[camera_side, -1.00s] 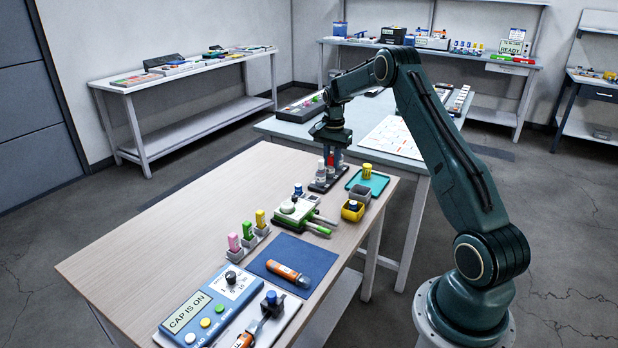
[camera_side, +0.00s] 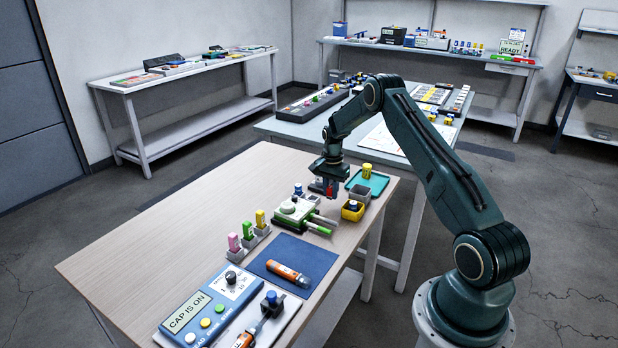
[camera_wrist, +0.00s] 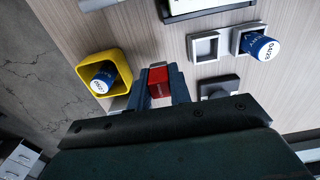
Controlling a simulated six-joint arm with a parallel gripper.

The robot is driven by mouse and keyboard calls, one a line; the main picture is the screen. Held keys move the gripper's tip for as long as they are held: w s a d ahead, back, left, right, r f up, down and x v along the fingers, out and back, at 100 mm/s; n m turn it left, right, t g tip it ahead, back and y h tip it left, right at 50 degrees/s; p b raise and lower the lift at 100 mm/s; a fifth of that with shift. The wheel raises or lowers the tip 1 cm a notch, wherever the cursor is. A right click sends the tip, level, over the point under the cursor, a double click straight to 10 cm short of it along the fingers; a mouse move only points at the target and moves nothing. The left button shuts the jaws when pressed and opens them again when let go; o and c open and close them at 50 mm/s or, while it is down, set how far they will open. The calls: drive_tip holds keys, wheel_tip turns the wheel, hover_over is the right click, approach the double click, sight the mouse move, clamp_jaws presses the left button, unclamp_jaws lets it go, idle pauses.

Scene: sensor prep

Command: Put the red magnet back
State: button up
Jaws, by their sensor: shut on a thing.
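My gripper (camera_side: 331,187) is shut on the red magnet (camera_wrist: 159,83). In the wrist view the small red block sits between the two fingers of my gripper (camera_wrist: 158,72). In the side view the red magnet (camera_side: 331,193) shows at the fingertips, low near the bench's far end; whether it touches anything below cannot be told. To the right are an empty grey square holder (camera_wrist: 193,47) and a dark square block (camera_wrist: 218,86).
A blue-capped vial (camera_wrist: 262,48) stands in another grey holder. A white-green device (camera_side: 297,208) is in front. Bare wood (camera_side: 220,190) lies left.

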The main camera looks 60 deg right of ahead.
sight(330, 198)
drive_tip(key=shift+f, duration=1.95)
drive_tip(key=shift+f, duration=0.15)
drive_tip(key=o, duration=0.8)
wheel_tip(330, 198, up, 12)
drive_tip(key=shift+r, duration=0.15)
